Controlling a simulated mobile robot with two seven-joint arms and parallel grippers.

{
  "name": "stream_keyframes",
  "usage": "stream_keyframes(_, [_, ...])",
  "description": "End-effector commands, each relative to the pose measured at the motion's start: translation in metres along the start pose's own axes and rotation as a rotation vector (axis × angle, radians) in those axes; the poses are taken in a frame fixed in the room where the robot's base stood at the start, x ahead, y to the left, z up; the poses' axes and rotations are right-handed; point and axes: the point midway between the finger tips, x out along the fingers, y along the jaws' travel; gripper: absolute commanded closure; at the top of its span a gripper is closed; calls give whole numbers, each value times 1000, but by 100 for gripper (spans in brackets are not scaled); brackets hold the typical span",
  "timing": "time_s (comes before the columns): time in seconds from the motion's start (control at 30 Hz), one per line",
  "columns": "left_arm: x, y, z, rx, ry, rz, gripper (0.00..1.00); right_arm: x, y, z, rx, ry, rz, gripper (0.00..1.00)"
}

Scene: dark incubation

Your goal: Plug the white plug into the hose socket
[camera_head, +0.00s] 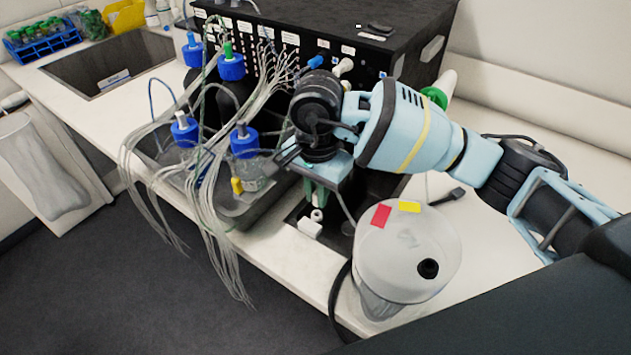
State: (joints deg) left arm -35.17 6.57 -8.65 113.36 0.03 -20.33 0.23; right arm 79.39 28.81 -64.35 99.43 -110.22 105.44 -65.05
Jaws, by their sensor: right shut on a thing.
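My right gripper (316,197) points down over the black tray at the front of the bench. It is shut on a small white piece (316,214) just below its fingertips, which looks like the white plug. A white block (310,228) sits right under it at the tray's front edge; I cannot tell whether the two touch. I cannot tell for certain which part is the hose socket. A white connector (343,66) and a blue connector (315,61) stick out of the black box's front. My left gripper is not in view.
A black box (400,25) stands behind. Several blue-capped bottles (245,143) with a bundle of thin tubes (210,215) are to the left. A white canister (405,250) with red and yellow labels stands close right of the gripper. A sink (110,70) is far left.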

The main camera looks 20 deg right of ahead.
Motion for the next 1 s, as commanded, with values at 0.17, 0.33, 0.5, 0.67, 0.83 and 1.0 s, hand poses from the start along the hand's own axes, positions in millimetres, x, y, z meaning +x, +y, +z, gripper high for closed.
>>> stream_keyframes(0.17, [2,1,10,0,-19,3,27,16,0,0,0,-3,3,100])
stream_keyframes(0.33, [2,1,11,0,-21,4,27,19,0,0,0,-1,0,100])
stream_keyframes(0.5, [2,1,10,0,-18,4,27,18,0,0,0,0,-1,100])
stream_keyframes(0.67, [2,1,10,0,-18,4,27,18,0,0,0,0,-1,100])
stream_keyframes(0.83, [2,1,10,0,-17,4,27,18,0,0,0,0,-1,100])
stream_keyframes(1.0, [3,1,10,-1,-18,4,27,18,0,0,0,1,-2,100])
